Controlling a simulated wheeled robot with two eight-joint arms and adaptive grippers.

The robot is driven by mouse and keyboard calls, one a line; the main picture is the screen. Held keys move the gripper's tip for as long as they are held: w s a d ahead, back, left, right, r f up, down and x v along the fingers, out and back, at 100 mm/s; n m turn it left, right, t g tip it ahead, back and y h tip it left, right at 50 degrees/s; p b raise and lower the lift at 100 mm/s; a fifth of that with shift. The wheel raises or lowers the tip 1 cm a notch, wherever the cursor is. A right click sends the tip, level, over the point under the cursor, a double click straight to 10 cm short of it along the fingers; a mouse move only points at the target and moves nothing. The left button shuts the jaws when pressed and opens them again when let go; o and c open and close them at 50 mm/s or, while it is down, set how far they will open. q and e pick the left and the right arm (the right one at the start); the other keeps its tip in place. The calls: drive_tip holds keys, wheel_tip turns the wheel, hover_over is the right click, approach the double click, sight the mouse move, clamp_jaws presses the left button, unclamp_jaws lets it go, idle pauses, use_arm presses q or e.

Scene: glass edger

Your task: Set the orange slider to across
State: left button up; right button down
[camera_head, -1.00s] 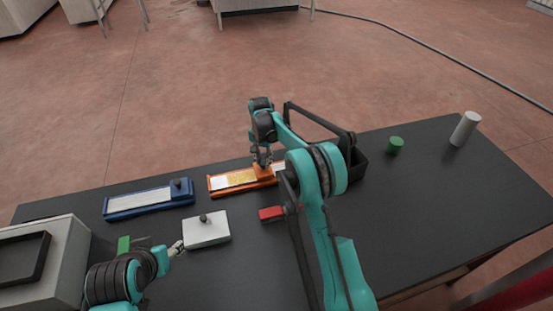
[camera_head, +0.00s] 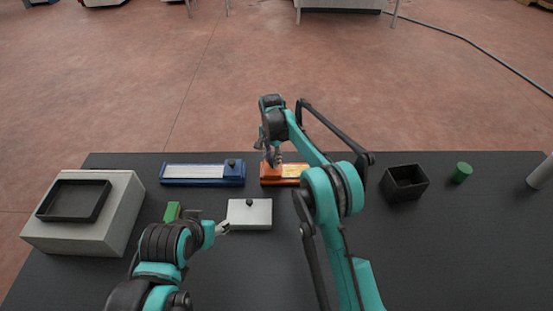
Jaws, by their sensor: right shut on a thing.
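The orange slider (camera_head: 291,171) lies at the back middle of the black table, with its right part hidden behind my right arm. My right gripper (camera_head: 273,162) points down at the left end of the slider and is shut on its orange handle, which is mostly covered by the fingers. My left gripper (camera_head: 223,227) is low at the front, beside the left edge of a white box with a black knob (camera_head: 250,214); its fingers are too small to tell whether they are open.
A blue slider (camera_head: 195,181) with its dark knob at the right end lies left of the orange one. A grey block with a black tray (camera_head: 122,222) stands at left. A green piece (camera_head: 172,211), black bin (camera_head: 404,183), green cylinder (camera_head: 461,172) and white cylinder (camera_head: 541,172) also stand here.

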sight(271, 161)
drive_tip(key=shift+a, duration=0.25)
drive_tip(key=c, duration=1.4)
unclamp_jaws()
drive_tip(key=shift+o, duration=1)
drive_tip(key=shift+a, duration=0.1)
drive_tip(key=shift+r, duration=0.25)
wheel_tip(271, 161, up, 12)
drive_tip(key=shift+f, duration=0.2)
